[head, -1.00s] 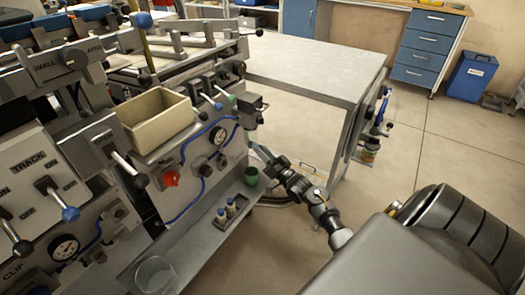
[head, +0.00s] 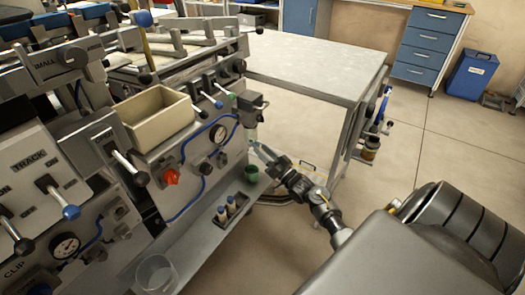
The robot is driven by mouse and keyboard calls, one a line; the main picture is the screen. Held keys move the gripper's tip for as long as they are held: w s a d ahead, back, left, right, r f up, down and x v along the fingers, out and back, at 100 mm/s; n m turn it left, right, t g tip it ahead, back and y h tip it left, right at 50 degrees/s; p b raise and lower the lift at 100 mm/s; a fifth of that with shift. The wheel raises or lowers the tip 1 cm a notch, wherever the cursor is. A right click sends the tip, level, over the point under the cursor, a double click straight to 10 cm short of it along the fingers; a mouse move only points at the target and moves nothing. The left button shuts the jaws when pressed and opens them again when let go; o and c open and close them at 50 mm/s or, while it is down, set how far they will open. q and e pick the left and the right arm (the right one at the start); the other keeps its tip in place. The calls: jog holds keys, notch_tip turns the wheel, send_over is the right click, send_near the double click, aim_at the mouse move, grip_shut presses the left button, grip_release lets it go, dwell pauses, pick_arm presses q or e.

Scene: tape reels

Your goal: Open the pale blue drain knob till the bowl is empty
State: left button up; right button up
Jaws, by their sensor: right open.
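My right gripper (head: 262,152) reaches in from the lower right to the machine's right end. Its jaws are small here and look open, with nothing seen between them. It is beside the upper right of a dark green cup (head: 252,175), below a grey block with a dark knob (head: 263,104). I cannot pick out the pale blue drain knob or the bowl for sure; the gripper may hide part of that spot. My left gripper is not in view.
A cream open box (head: 158,138), a red knob (head: 172,177) and levers crowd the machine front. Small bottles (head: 231,204) and a clear beaker (head: 156,275) are on the lower shelf. A grey table (head: 310,65) stands behind.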

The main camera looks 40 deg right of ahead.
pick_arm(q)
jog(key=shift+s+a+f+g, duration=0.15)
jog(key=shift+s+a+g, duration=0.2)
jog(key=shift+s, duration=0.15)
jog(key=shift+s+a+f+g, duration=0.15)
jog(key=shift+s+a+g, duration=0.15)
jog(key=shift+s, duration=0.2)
pick_arm(e)
jog(key=v, duration=1)
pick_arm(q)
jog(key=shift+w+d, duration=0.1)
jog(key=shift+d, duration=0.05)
